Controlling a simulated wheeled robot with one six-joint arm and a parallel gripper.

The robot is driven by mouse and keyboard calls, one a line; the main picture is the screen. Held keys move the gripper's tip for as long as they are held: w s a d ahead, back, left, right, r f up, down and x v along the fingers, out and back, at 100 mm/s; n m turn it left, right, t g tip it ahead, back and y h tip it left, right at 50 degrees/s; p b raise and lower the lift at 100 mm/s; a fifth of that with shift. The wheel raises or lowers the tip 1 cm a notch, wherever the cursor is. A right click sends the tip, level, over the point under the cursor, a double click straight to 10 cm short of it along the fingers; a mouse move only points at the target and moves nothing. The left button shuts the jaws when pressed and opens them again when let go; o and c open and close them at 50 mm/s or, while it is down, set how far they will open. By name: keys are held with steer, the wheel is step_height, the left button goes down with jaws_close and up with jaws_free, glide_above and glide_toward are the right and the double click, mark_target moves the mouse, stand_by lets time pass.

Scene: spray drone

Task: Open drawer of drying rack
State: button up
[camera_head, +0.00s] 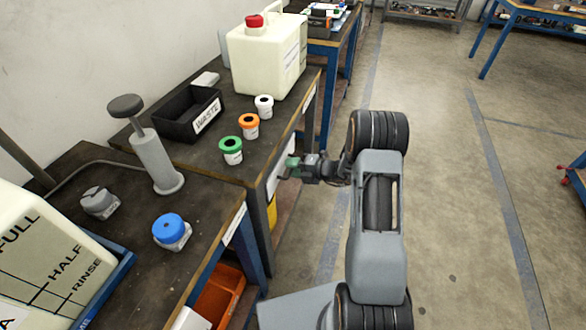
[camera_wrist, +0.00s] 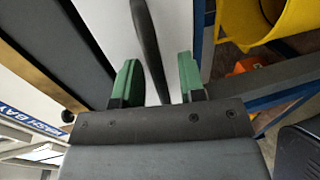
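A white drawer front (camera_head: 279,176) shows on the side of the bench, partly hidden by my gripper; it looks closed. In the wrist view a pale panel (camera_wrist: 178,25) fills the middle, with a dark bar-shaped handle (camera_wrist: 146,35) running across it. My gripper (camera_head: 294,165) is at the drawer front. In the wrist view its two green fingertips (camera_wrist: 158,80) are apart, one on each side of the handle. Gaps show between the bar and both fingers, so it is not gripped. The drawer's inside is hidden.
The bench top holds a black waste bin (camera_head: 190,118), a large jug (camera_head: 268,58) and several small capped bottles, one green-capped (camera_head: 230,150). A yellow container (camera_wrist: 262,15) sits below the bench. The floor (camera_head: 440,160) to the right is clear.

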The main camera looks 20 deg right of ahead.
steer(key=shift+c, duration=0.5)
jaws_close()
